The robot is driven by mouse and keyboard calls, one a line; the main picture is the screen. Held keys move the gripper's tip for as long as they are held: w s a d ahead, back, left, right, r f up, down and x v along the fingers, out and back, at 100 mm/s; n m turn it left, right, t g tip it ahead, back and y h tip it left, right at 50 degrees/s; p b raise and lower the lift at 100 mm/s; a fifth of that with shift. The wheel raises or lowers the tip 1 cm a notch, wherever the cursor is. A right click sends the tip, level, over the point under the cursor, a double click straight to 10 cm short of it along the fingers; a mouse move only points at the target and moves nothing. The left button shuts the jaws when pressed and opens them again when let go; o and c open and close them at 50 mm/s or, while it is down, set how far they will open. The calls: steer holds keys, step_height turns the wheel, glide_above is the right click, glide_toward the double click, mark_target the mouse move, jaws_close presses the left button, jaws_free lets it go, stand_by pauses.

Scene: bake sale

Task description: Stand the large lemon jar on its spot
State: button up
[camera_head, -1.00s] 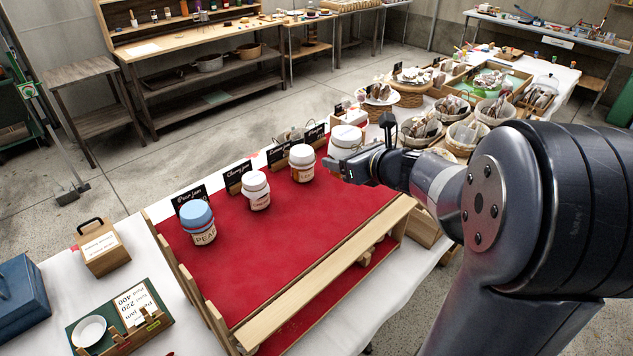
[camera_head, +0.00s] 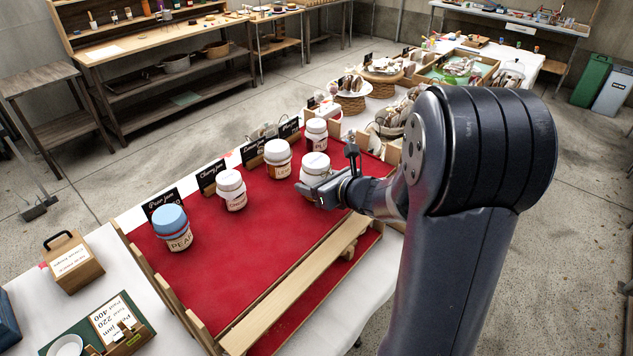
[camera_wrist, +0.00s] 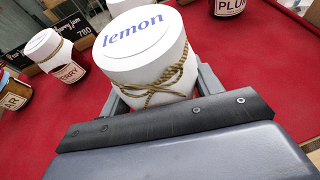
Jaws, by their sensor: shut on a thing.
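The large lemon jar (camera_head: 314,167) has a white lid, and in the wrist view the lid (camera_wrist: 140,35) reads "lemon" with twine tied below it. My gripper (camera_head: 318,192) is shut around this jar, with a finger on each side. The jar is upright, over the red cloth (camera_head: 255,255), in front of the row of jars. I cannot tell whether its base touches the cloth. Another white-lidded jar (camera_head: 277,158) stands close behind it to the left, by the Lemon jam sign (camera_head: 253,150). My gripper hides the held jar's lower part.
A cherry jar (camera_head: 231,190) and a blue-lidded pear jar (camera_head: 172,228) stand to the left. A plum jar (camera_head: 316,134) stands behind the held jar. A wooden rail (camera_head: 295,285) runs along the front. The red cloth left of my gripper is clear.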

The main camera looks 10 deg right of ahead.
steer(key=shift+f, duration=0.1)
steer(key=o, duration=1.3)
steer(key=shift+r, duration=0.25)
steer(key=v, duration=1.2)
steer(key=shift+f+b, duration=0.15)
steer(key=shift+b, duration=0.15)
steer(key=shift+o, duration=0.4)
